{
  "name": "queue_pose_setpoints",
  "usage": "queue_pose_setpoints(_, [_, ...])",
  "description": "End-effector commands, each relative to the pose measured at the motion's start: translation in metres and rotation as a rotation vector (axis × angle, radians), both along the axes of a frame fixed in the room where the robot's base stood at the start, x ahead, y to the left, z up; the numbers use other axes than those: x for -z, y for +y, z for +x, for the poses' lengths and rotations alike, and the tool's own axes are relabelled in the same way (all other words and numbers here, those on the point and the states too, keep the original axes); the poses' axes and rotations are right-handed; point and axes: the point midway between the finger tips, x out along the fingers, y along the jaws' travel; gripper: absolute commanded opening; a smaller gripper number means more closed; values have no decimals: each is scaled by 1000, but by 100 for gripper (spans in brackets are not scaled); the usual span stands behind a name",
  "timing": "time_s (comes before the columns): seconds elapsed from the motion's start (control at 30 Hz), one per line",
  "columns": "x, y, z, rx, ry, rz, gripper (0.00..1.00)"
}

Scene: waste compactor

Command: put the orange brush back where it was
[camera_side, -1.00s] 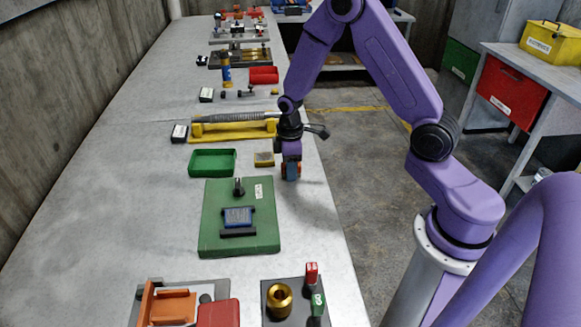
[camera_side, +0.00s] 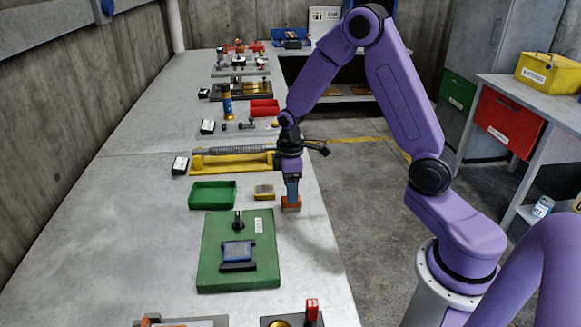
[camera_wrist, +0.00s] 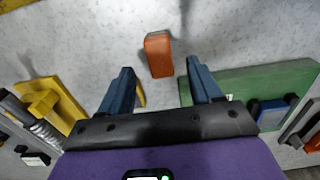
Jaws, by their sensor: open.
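The orange brush (camera_side: 291,203) rests on the bench top near its right edge, right of the yellow block (camera_side: 264,192). In the wrist view the brush (camera_wrist: 158,54) lies on the pale surface, in line with the gap between my fingers. My gripper (camera_side: 292,190) points down just above the brush. Its two blue fingers are spread apart in the wrist view (camera_wrist: 159,68), with nothing held between them. In the side view the fingers partly cover the top of the brush.
A green tray (camera_side: 192,195) stands left of the yellow block. A green board (camera_side: 215,270) with a blue piece lies in front. A yellow stand with a ribbed hose (camera_side: 215,163) lies behind. The bench's right edge is close to the brush.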

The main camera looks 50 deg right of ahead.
Motion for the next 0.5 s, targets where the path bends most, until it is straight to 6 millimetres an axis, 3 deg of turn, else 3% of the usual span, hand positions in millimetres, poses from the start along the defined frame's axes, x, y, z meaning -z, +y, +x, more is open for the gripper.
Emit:
queue_pose_setpoints(0.3, [-54,0,1,-1,-4,0,64])
queue_pose_setpoints(0.5, [-69,0,0,-1,-1,0,64])
